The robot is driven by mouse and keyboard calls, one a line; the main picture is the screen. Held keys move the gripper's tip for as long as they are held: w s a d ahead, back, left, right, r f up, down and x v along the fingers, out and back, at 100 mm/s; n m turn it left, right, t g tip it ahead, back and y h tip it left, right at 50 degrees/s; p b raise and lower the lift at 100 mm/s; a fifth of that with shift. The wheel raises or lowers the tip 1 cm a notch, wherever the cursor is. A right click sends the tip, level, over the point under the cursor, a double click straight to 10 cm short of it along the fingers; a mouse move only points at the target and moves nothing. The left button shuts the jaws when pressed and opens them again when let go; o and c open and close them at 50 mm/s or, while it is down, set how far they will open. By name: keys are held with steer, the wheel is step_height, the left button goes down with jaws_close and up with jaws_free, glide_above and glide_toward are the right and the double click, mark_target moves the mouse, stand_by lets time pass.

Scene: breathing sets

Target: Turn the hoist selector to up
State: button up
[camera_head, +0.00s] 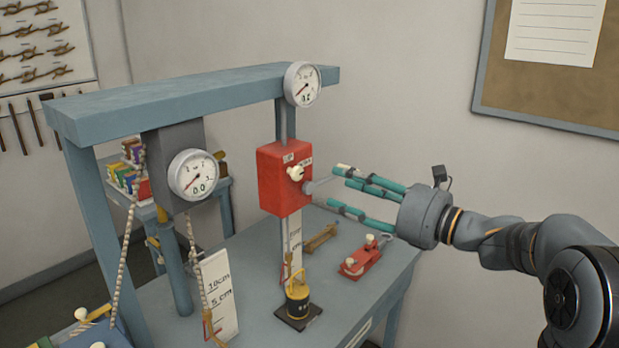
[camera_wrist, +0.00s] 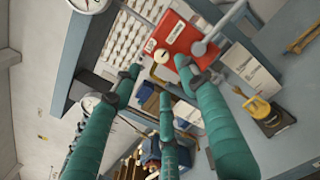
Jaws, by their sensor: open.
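The red hoist box (camera_head: 281,187) hangs under the blue-grey beam. On its front are two small white labels, too small to read surely, and a cream selector knob (camera_head: 296,173). A grey lever (camera_head: 318,185) sticks out from the box's right side. My gripper (camera_head: 345,187), with teal fingers, is open and empty just right of the box, its tips pointing at it and seemingly apart from the knob. In the wrist view, the red box (camera_wrist: 183,38) and the cream knob (camera_wrist: 161,57) show beyond the spread fingers (camera_wrist: 158,78). The knob's exact setting cannot be told.
A dial gauge (camera_head: 302,84) sits above the box, and another (camera_head: 193,175) hangs to the left. Below stand a yellow-black weight (camera_head: 297,294), a white scale card (camera_head: 219,296) and a red device (camera_head: 364,260) on the table. Free air lies in front of the box.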

mark_target(300, 172)
steer(key=p+x, duration=0.3)
steer(key=x, duration=0.6)
steer(key=shift+w+a+f, duration=0.1)
steer(key=shift+w+a, duration=0.35)
steer(key=shift+a, duration=0.15)
steer(key=shift+c, duration=0.8)
jaws_close()
